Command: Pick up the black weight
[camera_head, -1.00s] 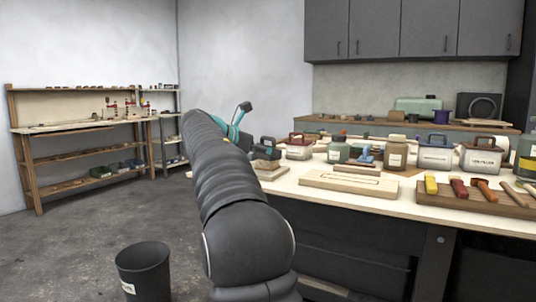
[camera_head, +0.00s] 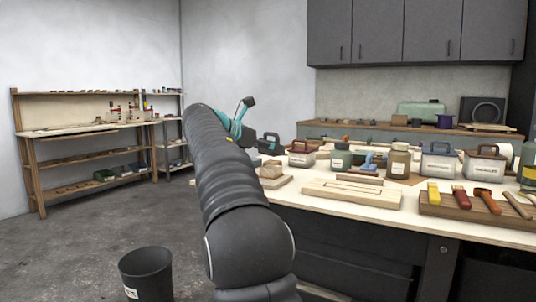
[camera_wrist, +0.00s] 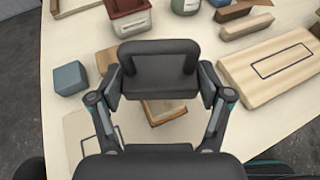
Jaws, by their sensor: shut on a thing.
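The black weight (camera_wrist: 158,84) is a dark block with a raised loop handle. It sits between the two fingers of my gripper (camera_wrist: 160,76) in the wrist view, and they are shut on it from both sides. In the head view the weight (camera_head: 268,144) shows just right of my gripper's teal parts, above the left end of the workbench. It appears clear of the bench top. My arm hides part of the gripper there.
Below the weight lie a small wooden block (camera_wrist: 165,112) and a blue-grey block (camera_wrist: 70,78). A red-lidded container (camera_head: 302,154), jars and a wooden board (camera_head: 352,193) stand close by. A bin (camera_head: 146,274) is on the floor.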

